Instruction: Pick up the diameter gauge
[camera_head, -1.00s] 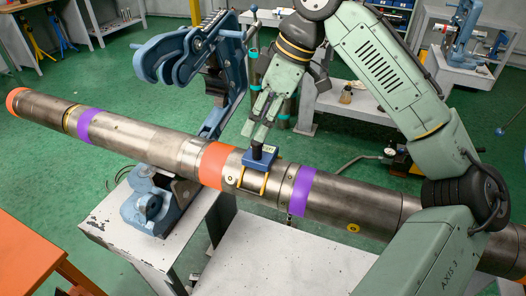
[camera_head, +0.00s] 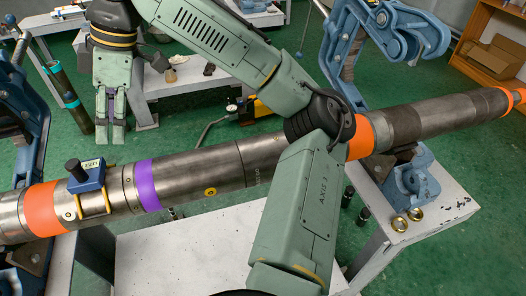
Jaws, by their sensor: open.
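The diameter gauge (camera_head: 88,180) is a small blue box with a black knob, a small display and yellow legs. It sits on top of the long steel pipe (camera_head: 200,175), between an orange band and a purple band, at the left of the view. My gripper (camera_head: 111,141) is open and empty, fingers pointing down. In the picture it is above and a little right of the gauge, apart from it. I cannot tell its exact depth against the pipe.
Blue pipe vises stand at the left (camera_head: 22,140) and right (camera_head: 385,35). A grey bench (camera_head: 190,260) lies below the pipe. A wooden shelf (camera_head: 490,45) stands at the back right.

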